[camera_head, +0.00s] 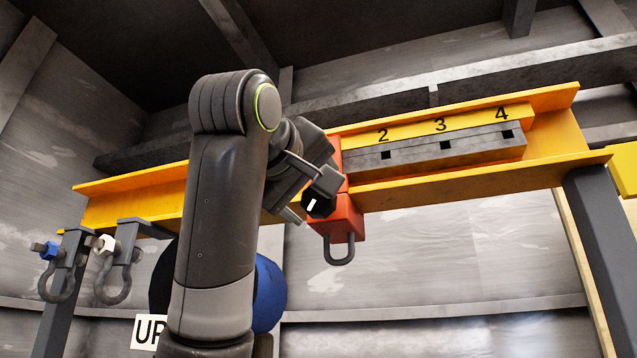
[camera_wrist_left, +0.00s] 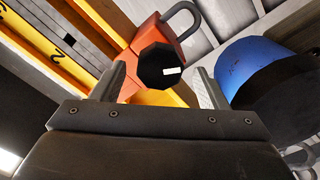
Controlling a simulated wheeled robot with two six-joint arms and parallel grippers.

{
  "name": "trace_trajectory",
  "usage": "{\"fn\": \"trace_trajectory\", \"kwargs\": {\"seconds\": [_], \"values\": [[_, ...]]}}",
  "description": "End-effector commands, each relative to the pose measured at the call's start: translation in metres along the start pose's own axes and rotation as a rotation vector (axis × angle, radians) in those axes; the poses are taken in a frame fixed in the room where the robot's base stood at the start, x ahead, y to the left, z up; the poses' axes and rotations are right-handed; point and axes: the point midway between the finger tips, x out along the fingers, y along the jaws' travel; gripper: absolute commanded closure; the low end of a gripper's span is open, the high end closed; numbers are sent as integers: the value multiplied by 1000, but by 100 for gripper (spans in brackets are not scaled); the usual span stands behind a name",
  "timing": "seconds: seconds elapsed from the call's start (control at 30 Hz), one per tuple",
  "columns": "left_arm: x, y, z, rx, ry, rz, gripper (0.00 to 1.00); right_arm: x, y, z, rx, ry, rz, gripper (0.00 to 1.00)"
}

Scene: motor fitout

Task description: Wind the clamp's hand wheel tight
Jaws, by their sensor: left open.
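The orange-red clamp (camera_head: 347,219) sits on the yellow beam, with a grey loop hanging below it. Its black hand wheel (camera_head: 319,206), marked with a white bar, faces my left gripper (camera_head: 308,196). In the left wrist view the black hand wheel (camera_wrist_left: 160,66) shows between the two fingers of my left gripper (camera_wrist_left: 160,82), in front of the orange clamp body (camera_wrist_left: 147,37). The fingers are apart, one on each side of the wheel. I cannot tell whether either finger touches it. My right gripper is not in view.
The yellow beam (camera_head: 553,140) carries a grey strip with square holes (camera_head: 470,147) and the numbers 2, 3 and 4. Two shackles (camera_head: 115,262) hang at the left. A blue rounded object (camera_head: 270,294) is partly hidden behind my arm. A grey post (camera_head: 600,240) stands at the right.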

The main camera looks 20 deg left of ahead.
Motion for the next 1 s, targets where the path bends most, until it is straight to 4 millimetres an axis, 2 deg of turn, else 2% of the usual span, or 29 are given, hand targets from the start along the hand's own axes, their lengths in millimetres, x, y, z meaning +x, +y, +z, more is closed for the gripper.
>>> {"fn": "trace_trajectory", "kwargs": {"seconds": [0.03,0.2,0.6,0.93,1.0], "values": [[10,2,-2,0,-2,-2,33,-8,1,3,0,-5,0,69],[28,1,-1,0,0,-1,33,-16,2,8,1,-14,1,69],[34,0,0,0,1,0,33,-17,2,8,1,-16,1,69],[34,0,0,0,1,0,76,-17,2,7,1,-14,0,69],[34,0,0,1,0,0,77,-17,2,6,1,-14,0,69]]}}
